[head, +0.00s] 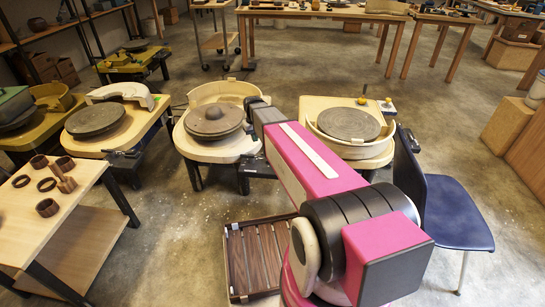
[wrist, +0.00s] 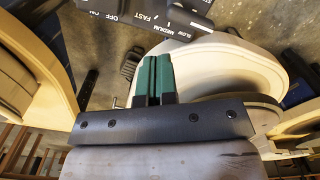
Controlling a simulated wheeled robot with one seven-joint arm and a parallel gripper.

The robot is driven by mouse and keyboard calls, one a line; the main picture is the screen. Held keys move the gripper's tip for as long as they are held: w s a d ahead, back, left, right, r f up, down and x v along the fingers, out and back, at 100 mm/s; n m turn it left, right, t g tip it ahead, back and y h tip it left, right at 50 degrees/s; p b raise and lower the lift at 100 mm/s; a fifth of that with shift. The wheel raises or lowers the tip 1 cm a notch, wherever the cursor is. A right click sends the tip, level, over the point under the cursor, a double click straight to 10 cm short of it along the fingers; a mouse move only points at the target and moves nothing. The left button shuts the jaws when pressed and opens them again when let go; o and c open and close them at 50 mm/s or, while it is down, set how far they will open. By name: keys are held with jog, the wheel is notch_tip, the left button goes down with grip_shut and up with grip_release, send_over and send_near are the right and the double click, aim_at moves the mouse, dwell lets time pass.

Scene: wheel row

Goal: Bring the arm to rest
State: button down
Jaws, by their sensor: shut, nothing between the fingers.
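My gripper (wrist: 155,65) shows in the wrist view, with its two dark green fingers together and nothing between them. Beyond the fingertips is a cream potter's wheel body (wrist: 225,62), with a dark control panel (wrist: 150,14) marked SLOW, MEDIUM and FAST above. I cannot tell whether the fingers touch anything. In the head view my pink and black arm reaches from the bottom right up to the middle potter's wheel (head: 213,120). The arm's far end is beside that wheel's right edge, and my gripper is hidden there.
Another wheel (head: 348,123) stands right of my arm, and one (head: 95,119) stands to the left. A blue chair (head: 458,212) is close on the right. A slatted wooden crate (head: 258,258) lies on the floor. A table (head: 30,212) with small brown pots is at left.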

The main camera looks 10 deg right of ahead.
jog(key=s+d+r+m, duration=0.1)
jog(key=s+d, duration=0.1)
jog(key=s, duration=0.9)
jog(key=s+d+m, duration=0.1)
jog(key=s+d, duration=0.2)
jog(key=s, duration=0.9)
jog(key=shift+d+r, duration=0.35)
jog(key=shift+r, duration=0.05)
